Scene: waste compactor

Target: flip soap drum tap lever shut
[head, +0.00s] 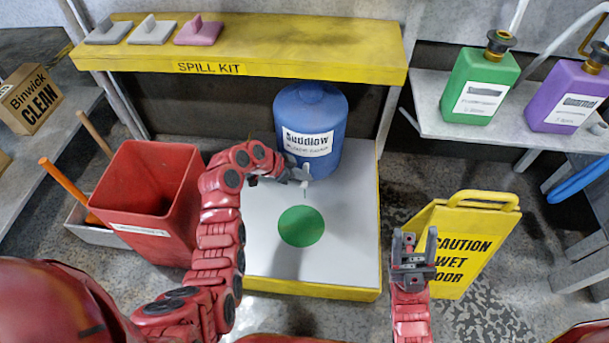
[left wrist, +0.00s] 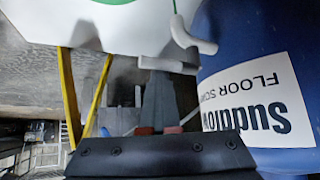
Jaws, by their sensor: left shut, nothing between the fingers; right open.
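The blue soap drum (head: 310,108), labelled "Suddlow", stands at the back of a white platform. Its pale tap (head: 305,174) is low on its front; a thin green stream shows below the spout. In the left wrist view, upside down, the spout (left wrist: 193,36) has a green strand at its mouth. A white tap lever (left wrist: 166,65) lies across the tips of my left gripper (left wrist: 160,85). That gripper is shut and empty, close beside the tap in the head view (head: 288,177); whether it touches the lever is unclear. My right gripper (head: 413,250) is open and empty, away from the drum.
A green spot (head: 301,226) lies on the white platform (head: 345,240) before the drum. A yellow spill kit shelf (head: 300,50) hangs above. A red bin (head: 150,190) stands left, a yellow caution sign (head: 465,240) right. Green (head: 480,85) and purple (head: 568,95) jugs stand on a side shelf.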

